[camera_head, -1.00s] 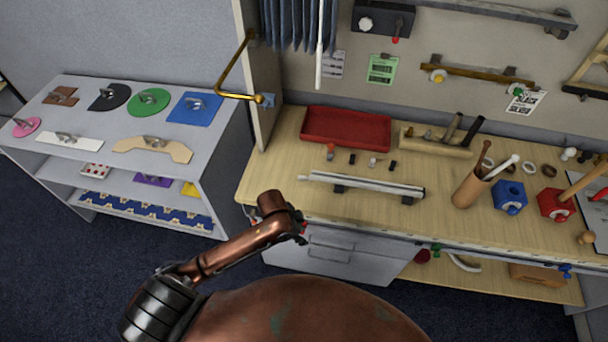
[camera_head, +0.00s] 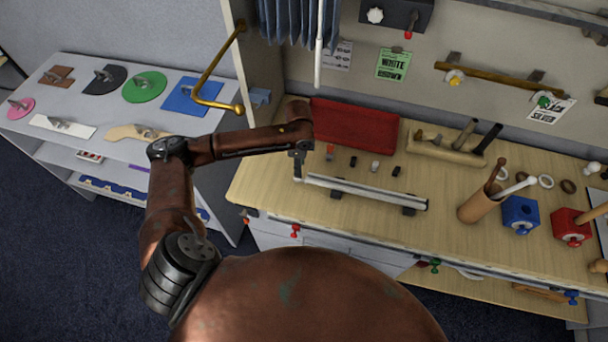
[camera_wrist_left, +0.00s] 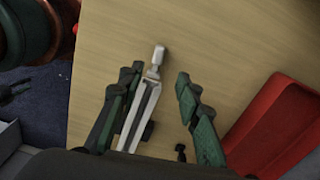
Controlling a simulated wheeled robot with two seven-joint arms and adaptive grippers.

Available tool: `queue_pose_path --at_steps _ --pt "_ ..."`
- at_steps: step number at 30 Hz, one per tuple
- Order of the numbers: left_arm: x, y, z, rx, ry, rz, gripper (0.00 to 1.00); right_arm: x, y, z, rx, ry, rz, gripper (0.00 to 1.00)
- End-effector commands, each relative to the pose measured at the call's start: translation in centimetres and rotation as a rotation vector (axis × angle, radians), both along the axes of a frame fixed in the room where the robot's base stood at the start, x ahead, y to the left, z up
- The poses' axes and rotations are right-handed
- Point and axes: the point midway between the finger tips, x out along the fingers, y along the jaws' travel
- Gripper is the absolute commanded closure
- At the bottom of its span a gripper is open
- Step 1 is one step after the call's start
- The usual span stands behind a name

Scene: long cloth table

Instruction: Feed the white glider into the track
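The pale metal track (camera_head: 365,192) lies on the wooden table, raised on dark supports. In the left wrist view the track (camera_wrist_left: 139,118) lies between my finger tips, nearer the left finger. A small white piece with a rounded head, apparently the white glider (camera_wrist_left: 158,56), sits at the track's near end, beyond my fingertips; I cannot tell how far it is in. Another small whitish piece (camera_head: 375,166) lies behind the track. My left gripper (camera_wrist_left: 155,90) is open, fingers apart, over the track's left end; it also shows in the head view (camera_head: 298,172). My right gripper is out of view.
A red tray (camera_head: 355,124) lies behind the track. Small dark pieces (camera_head: 353,161) lie between them. A tool block (camera_head: 450,148), a tan cup (camera_head: 482,207), and blue (camera_head: 520,213) and red boxes (camera_head: 570,226) stand to the right. The table front is clear.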

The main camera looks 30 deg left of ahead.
Motion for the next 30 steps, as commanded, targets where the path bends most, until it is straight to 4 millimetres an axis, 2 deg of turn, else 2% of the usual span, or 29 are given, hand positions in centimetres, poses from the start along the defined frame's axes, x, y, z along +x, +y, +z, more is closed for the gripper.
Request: queue_pose_path --at_steps 10,16,24,30 --pt "-0.1 -0.3 -3.4 -0.001 0.003 0.001 0.68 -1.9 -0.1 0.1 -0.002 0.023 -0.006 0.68" --pt "0.0 -0.5 -6.4 0.0 0.001 0.0 0.68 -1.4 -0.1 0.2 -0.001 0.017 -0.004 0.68" --pt "0.1 -0.6 -6.8 0.0 -0.001 -0.003 0.69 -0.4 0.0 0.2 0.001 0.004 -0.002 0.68" --pt "0.1 -0.6 -6.8 0.0 -0.001 -0.003 0.83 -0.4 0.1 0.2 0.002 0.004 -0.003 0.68"
